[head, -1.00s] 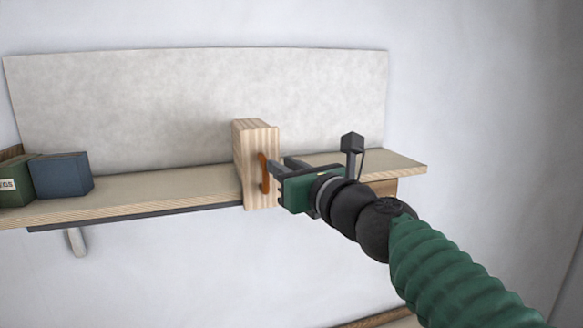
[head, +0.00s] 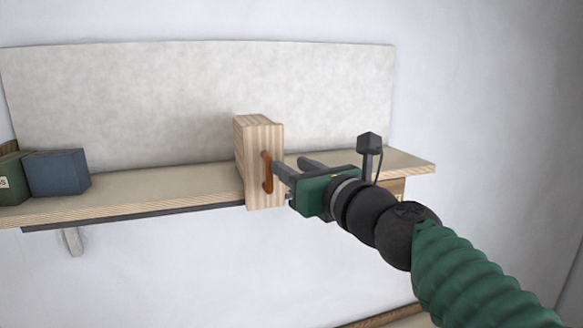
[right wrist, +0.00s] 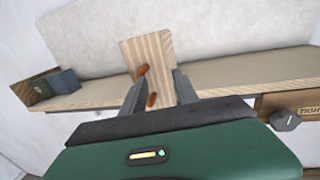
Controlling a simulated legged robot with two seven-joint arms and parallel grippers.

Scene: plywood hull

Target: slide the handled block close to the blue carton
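The handled block (head: 250,140) is a tall, light wooden block standing upright at the shelf's front edge, with an orange handle (head: 267,172) on its front face. The blue carton (head: 58,173) sits on the shelf well to the left, with a clear gap between. My right gripper (head: 292,166) is open in front of the block. My left gripper is not in view.
A green carton (head: 10,178) stands left of the blue one. The shelf (head: 160,189) is bare between the blue carton and the block. A pale panel (head: 180,100) rises behind. In the right wrist view, a wooden box (right wrist: 290,108) with lettering shows below the shelf at right.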

